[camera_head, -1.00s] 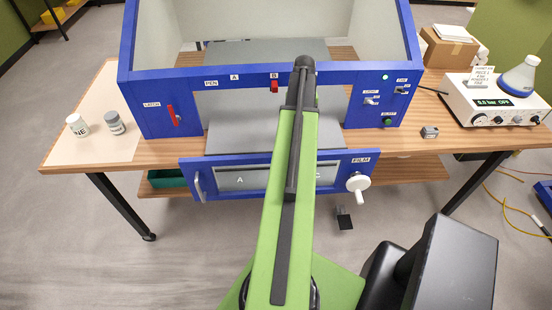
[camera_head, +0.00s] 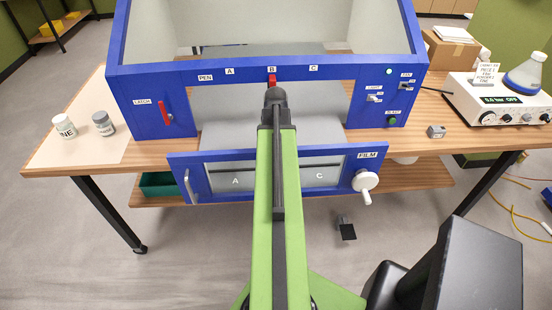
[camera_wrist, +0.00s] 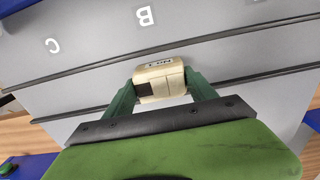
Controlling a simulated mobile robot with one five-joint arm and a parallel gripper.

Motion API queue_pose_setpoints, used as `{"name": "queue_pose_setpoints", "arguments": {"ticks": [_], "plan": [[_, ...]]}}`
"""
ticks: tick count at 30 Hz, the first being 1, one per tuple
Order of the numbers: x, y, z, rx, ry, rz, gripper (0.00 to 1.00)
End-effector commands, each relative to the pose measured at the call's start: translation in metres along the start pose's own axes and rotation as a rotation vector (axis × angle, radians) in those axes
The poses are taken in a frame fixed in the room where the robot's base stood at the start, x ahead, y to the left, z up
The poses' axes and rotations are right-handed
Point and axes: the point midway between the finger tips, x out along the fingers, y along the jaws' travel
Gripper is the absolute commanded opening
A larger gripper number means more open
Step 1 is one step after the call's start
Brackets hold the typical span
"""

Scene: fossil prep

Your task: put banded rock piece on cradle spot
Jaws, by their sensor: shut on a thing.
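My gripper (camera_wrist: 160,93) shows in the wrist view with its green fingers shut on a small cream block (camera_wrist: 160,86). The block has a dark square patch, faint lines and small print along its top edge. I cannot tell for sure that it is the banded rock piece. It is over a grey panel (camera_wrist: 100,55) with dark rails and white letters B and C. In the head view my arm hides the gripper and the block. No cradle spot can be made out for certain. The lettered drop-down front panel (camera_head: 238,180) shows A and C, its middle behind my arm.
The blue cabinet (camera_head: 150,75) has an open front over a wooden table (camera_head: 460,140). A red latch (camera_head: 166,118) and a white crank (camera_head: 365,181) stick out. Two jars (camera_head: 104,123) stand left. A small grey block (camera_head: 436,131) and a control box (camera_head: 500,108) are right.

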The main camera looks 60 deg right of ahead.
Motion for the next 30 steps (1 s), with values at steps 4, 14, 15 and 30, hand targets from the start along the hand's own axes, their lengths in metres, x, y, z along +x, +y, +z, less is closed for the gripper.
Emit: {"name": "queue_pose_setpoints", "arguments": {"ticks": [4, 14, 15, 30], "plan": [[0.000, 0.000, 0.000, -0.001, 0.000, 0.000, 0.00], [0.003, -0.001, 0.000, -0.001, 0.000, 0.000, 0.81], [0.003, -0.001, 0.000, -0.001, 0.000, 0.000, 0.86], [-0.013, -0.001, 0.000, -0.002, 0.000, 0.000, 0.87]]}}
